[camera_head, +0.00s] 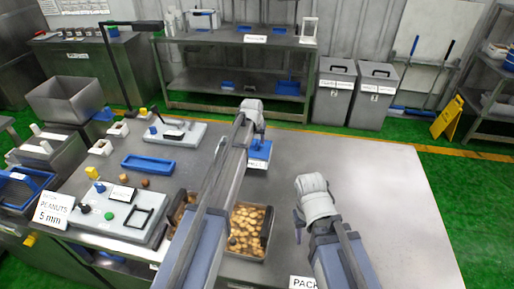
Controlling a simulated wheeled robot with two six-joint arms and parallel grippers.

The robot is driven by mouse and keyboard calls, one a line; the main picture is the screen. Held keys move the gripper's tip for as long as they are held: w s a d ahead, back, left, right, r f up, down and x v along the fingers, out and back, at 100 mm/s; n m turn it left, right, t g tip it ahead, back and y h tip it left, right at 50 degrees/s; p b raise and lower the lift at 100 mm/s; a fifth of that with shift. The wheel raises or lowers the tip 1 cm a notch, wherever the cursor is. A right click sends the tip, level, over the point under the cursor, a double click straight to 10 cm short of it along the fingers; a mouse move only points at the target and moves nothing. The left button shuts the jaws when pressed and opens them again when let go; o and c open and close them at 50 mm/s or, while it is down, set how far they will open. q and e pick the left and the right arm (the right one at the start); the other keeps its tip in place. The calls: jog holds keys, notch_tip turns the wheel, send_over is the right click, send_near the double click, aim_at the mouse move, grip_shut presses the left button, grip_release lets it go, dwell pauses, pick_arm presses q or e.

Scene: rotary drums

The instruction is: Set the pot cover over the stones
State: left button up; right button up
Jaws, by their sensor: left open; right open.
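Tan, stone-like pieces (250,222) lie in a metal tray (236,253) at the front middle of the table. A second tray to its left is partly hidden behind my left arm. I cannot clearly make out a pot cover. My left gripper (251,106) is raised over the far part of the table, open, with nothing seen in it. My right gripper (299,218) is open and empty to the right of the tray. The fingertips of both are small and hard to see.
A blue tray (148,163) and a grey board with small parts (116,213) are on the left. A labelled blue item (260,150) lies near the table's back edge. A "PEANUTS 5 mm" sign (54,209) stands at the left. The table's right side (385,210) is clear.

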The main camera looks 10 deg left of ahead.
pick_arm(q)
jog(key=shift+b+x, duration=0.7)
jog(key=shift+x, duration=0.55)
grip_shut()
dwell(0.5)
